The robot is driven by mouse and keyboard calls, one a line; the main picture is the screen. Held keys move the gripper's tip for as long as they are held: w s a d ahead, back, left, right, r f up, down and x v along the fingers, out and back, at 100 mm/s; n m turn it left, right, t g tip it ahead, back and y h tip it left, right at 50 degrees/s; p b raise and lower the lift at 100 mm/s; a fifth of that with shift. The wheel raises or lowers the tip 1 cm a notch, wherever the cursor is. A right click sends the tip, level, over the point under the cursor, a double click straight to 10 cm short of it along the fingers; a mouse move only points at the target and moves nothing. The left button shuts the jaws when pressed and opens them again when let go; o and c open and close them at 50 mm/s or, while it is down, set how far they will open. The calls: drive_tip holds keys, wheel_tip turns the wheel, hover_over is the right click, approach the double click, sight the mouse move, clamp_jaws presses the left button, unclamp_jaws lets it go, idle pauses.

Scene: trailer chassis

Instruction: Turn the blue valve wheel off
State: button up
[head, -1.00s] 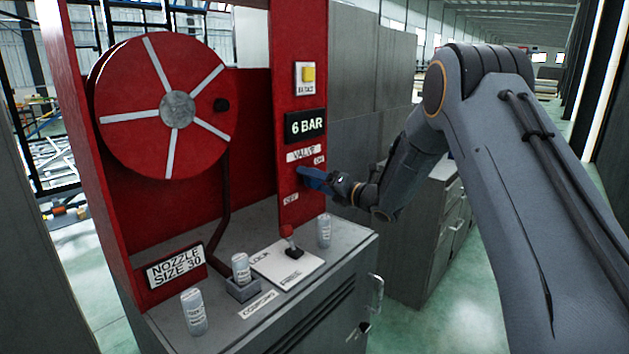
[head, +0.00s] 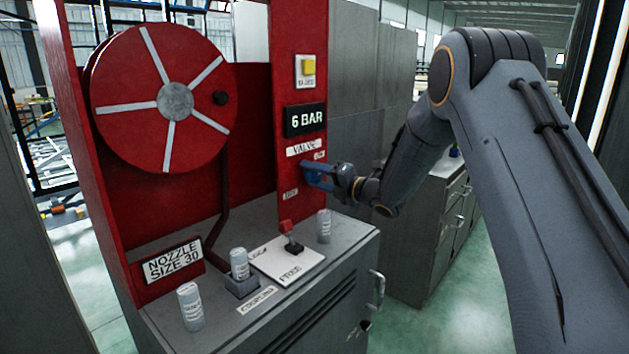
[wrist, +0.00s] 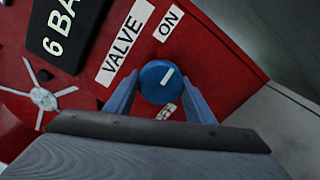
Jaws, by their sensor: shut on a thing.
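The blue valve wheel (wrist: 156,90) is on the red panel in the wrist view. It has a short white mark pointing up and right, and sits between the ON label (wrist: 168,23) and the OFF label (wrist: 165,112), which is partly covered. My gripper (wrist: 160,98) has one blue finger on each side of the wheel and is shut on it. In the head view my gripper (head: 318,176) is against the panel, below the VALVE label (head: 303,148). There the fingers mostly hide the wheel.
A 6 BAR display (head: 305,120) and a yellow button (head: 308,67) are above the valve. A red-tipped lever (head: 290,237), several grey cans and a NOZZLE SIZE sign (head: 172,260) are below. A red hose reel (head: 165,100) is at left.

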drive_tip(key=m+b, duration=0.1)
drive_tip(key=m, duration=0.2)
drive_tip(key=shift+m+b, duration=0.3)
drive_tip(key=shift+m, duration=0.1)
drive_tip(key=m+b, duration=0.1)
drive_tip(key=m, duration=0.2)
drive_tip(key=shift+r+m, duration=0.15)
drive_tip(key=shift+m, duration=0.15)
drive_tip(key=m, duration=0.3)
drive_tip(key=shift+m, duration=0.4)
drive_tip(key=m, duration=0.3)
drive_tip(key=shift+r+m, duration=0.1)
drive_tip(key=shift+m, duration=0.2)
drive_tip(key=m+p, duration=0.1)
drive_tip(key=m, duration=0.2)
drive_tip(key=shift+d, duration=0.1)
drive_tip(key=m+p, duration=0.1)
drive_tip(key=m, duration=0.3)
drive_tip(key=shift+w, duration=0.1)
drive_tip(key=m+p, duration=0.1)
drive_tip(key=m, duration=0.3)
drive_tip(key=shift+f+m+p, duration=0.2)
drive_tip(key=shift+m+p, duration=0.45)
drive_tip(key=shift+m, duration=0.85)
